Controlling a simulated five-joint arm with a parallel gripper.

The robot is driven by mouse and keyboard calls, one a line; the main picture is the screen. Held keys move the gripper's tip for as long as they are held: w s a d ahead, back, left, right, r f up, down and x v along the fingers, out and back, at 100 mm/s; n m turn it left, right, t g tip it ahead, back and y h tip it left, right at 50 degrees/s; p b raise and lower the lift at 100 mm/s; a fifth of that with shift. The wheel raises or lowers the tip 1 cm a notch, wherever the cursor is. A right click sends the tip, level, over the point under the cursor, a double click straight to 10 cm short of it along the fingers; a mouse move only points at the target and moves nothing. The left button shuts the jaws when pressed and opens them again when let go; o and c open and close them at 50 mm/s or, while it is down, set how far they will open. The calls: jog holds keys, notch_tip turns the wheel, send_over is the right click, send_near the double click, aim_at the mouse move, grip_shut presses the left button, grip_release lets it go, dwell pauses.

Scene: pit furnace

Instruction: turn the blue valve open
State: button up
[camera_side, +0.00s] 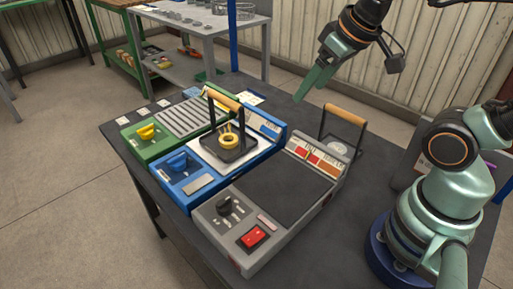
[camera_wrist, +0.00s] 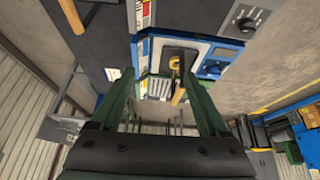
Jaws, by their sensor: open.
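The blue valve (camera_side: 178,161) is a blue knob on the front left of the blue unit (camera_side: 201,189), beside a grey plate. It also shows in the wrist view (camera_wrist: 213,68), right of the wooden-handled basket. My gripper (camera_side: 312,88) is open and empty, raised in the air behind and to the right of the blue unit, well apart from the valve. In the wrist view its two green fingers (camera_wrist: 160,82) stand wide apart with nothing between them. The knob's exact angle is too small to tell.
A black basket (camera_side: 238,153) with a wooden handle and yellow rings stands on the blue unit. A green unit (camera_side: 140,142) with a yellow knob is left. A grey unit (camera_side: 220,231) with a red switch is right. Another wooden-handled carrier (camera_side: 347,112) stands behind it.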

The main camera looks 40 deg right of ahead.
jog(key=w+a+r+n+g, duration=0.2)
jog(key=w+a+r+n, duration=0.15)
jog(key=w, duration=0.35)
jog(key=n+g, duration=0.4)
jog(key=n, duration=0.7)
send_over(178, 156)
notch_tip(178, 156, down, 12)
notch_tip(178, 156, down, 12)
jog(key=shift+r, duration=0.2)
jog(key=shift+s, duration=0.1)
grip_shut()
